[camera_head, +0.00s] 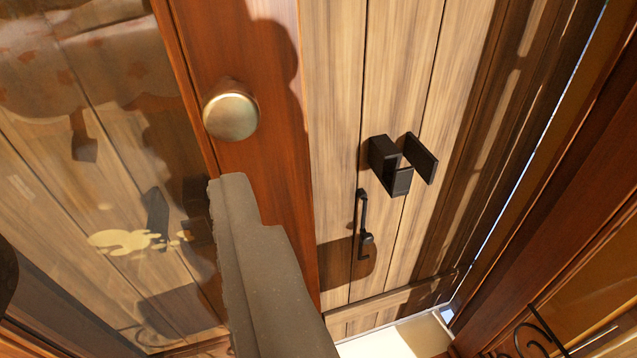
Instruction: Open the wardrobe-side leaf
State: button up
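A reddish-brown wooden leaf with a glossy, reflecting panel (120,200) fills the left of the view. Its upright frame strip (270,160) carries a round brass knob (231,115). A grey-brown, blocky part that looks like my gripper (235,190) reaches up from the bottom edge. Its tip lies just below the knob in the picture, with a small gap, and nothing shows held in it. I cannot make out two separate fingers. I cannot tell from this view whether the leaf is fully shut.
A pale plank door or wall (400,80) stands right of the frame strip, with a black bracket (390,160) and a black hooked latch (364,225). A bright floor patch (410,338) shows at the bottom. Dark reddish woodwork (560,240) with black scrollwork (535,335) stands at right.

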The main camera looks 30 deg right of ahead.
aim_at(229, 117)
jog(key=d+f+t+h, duration=0.1)
jog(key=d+f+h, duration=0.1)
jog(key=d+f, duration=0.1)
jog(key=b+x, duration=0.2)
jog(key=x, duration=1)
jog(key=shift+w+d+f, duration=0.1)
jog(key=shift+w+d, duration=0.1)
jog(key=shift+w, duration=0.15)
